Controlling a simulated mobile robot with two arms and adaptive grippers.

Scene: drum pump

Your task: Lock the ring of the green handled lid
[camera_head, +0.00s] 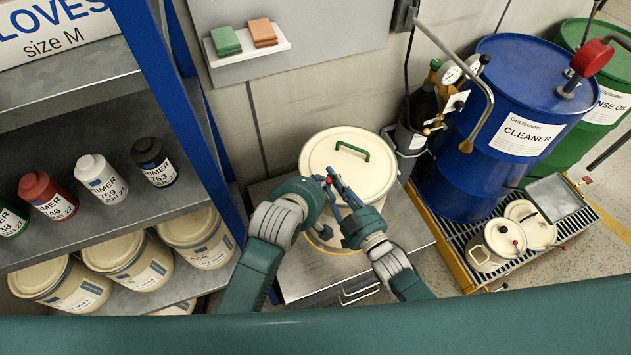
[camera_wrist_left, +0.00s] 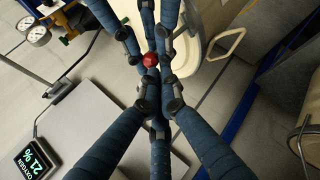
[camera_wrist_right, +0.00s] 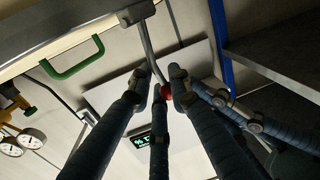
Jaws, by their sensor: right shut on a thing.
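A cream drum (camera_head: 372,222) stands on a grey table in the head view. Its cream lid (camera_head: 335,150) has a green handle (camera_head: 352,150), which also shows in the right wrist view (camera_wrist_right: 75,70). My right gripper (camera_head: 345,190) is at the drum's front rim, its fingers closed around the end of a metal lever (camera_wrist_right: 148,45) with a red knob (camera_wrist_right: 166,92). The knob also shows between the fingers in the left wrist view (camera_wrist_left: 150,60). My left gripper (camera_head: 329,184) is right beside it, its fingertips close together near the knob. Whether they touch it is hidden. Overlapping fingers hide much of the lever and ring.
A shelf (camera_head: 190,215) with bottles and cream buckets stands close on the left. A blue drum (camera_head: 480,140) stands on a yellow-edged pallet at right, with a gas cylinder and gauges (camera_head: 440,90) beside it. The table (camera_head: 315,280) is bare in front of the drum.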

